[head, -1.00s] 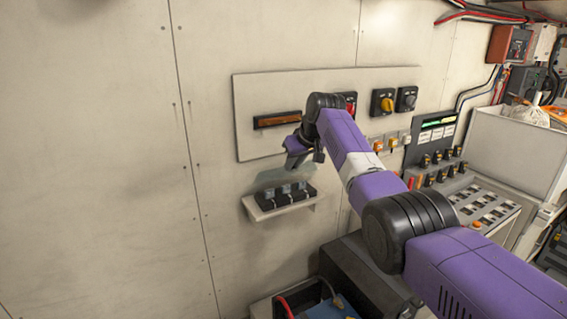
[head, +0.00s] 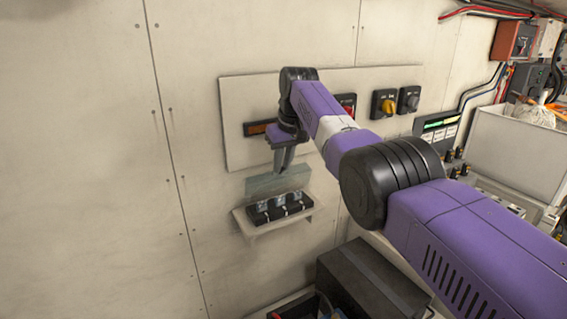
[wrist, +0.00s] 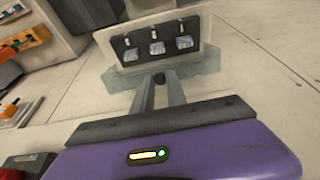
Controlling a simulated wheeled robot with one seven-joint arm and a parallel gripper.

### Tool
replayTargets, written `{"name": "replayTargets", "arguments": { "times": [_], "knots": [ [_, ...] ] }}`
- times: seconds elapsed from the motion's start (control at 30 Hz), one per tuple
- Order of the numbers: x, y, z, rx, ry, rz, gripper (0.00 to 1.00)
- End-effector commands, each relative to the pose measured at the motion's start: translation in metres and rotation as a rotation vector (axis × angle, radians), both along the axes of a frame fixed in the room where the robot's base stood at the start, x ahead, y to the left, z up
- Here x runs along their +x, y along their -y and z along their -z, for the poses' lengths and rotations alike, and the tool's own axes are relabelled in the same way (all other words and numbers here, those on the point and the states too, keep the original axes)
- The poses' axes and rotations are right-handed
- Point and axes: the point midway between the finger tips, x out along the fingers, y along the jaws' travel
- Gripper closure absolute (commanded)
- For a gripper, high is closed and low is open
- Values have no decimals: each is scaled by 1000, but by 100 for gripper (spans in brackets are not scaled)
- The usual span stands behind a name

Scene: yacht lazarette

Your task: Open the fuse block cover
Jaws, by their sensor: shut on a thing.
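The fuse block (head: 272,209) is a black strip with several clear-topped fuses on a small pale wall shelf (head: 262,230). In the wrist view the fuse block (wrist: 155,45) shows just beyond my fingers. Its cover (head: 262,186) is a see-through greyish panel standing raised behind the fuse block, against the wall. In the wrist view the cover (wrist: 205,85) spreads to both sides of my fingertips. My gripper (head: 283,166) points down at the cover's upper edge. My gripper (wrist: 160,78) is shut on the cover there, though the fingertips partly hide the contact.
A dark box (head: 370,285) stands below right. A white bin (head: 515,145) is at right. The wall to the left is clear.

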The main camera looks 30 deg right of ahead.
Motion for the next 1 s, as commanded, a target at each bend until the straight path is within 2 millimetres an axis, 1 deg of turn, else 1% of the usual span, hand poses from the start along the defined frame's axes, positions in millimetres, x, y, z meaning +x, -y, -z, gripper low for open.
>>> {"name": "replayTargets", "arguments": {
  "times": [0.2, 0.23, 0.3, 0.33, 0.63, 0.73, 0.87, 1.0],
  "knots": [
    [1, -1, 2, 1, 4, -1, 100],
    [1, -1, 2, 1, 4, -1, 79],
    [1, -1, 2, 1, 3, -1, 65],
    [1, -1, 2, 1, 3, -1, 61],
    [0, 0, 0, 0, 2, 0, 61],
    [-1, 0, -4, 0, 3, 0, 61],
    [-5, 0, -18, 0, 7, 0, 61],
    [-13, 0, -41, 0, 6, 0, 61]
  ]
}}
